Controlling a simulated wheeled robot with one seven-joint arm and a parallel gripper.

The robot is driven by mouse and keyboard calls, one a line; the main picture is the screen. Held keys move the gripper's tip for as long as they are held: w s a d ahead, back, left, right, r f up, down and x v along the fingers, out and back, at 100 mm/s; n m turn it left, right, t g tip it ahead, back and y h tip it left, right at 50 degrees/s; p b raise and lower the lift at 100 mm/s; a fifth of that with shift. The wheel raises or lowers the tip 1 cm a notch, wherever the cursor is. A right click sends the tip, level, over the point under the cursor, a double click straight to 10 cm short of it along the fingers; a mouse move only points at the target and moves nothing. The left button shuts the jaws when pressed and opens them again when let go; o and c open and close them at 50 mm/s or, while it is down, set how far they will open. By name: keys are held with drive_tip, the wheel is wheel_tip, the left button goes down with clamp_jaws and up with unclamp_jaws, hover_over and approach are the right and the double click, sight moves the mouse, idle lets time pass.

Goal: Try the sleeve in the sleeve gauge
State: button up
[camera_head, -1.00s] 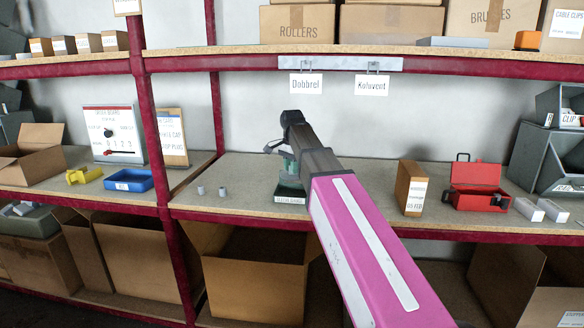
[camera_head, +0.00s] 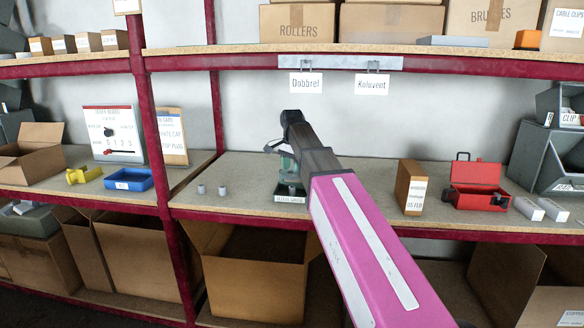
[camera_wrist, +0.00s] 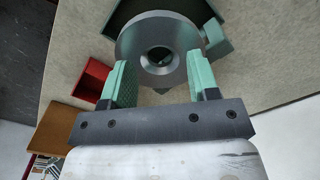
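The sleeve gauge (camera_head: 290,199) is a dark green base with a label at its front, standing on the middle shelf. My gripper (camera_head: 287,165) is over it and hides much of it. In the wrist view, the gauge's round grey disc (camera_wrist: 145,40) with a central hole lies beyond my gripper's fingertips (camera_wrist: 160,82). The green fingers are apart, and no sleeve shows between them. Whether a sleeve sits in the dark hole cannot be told. Two small grey sleeves, a left one (camera_head: 201,189) and a right one (camera_head: 223,191), stand on the shelf left of the gauge.
A cardboard box (camera_head: 410,187) and an open red toolbox (camera_head: 476,186) stand to the right. A blue tray (camera_head: 128,179) is left of the red upright. The upper shelf edge (camera_head: 450,66) with hanging signs is above my arm. Bare shelf lies around the sleeves.

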drive_tip(key=shift+r, duration=0.1)
wheel_tip(320, 180, up, 11)
drive_tip(key=shift+f, duration=0.2)
idle(0.4)
idle(0.4)
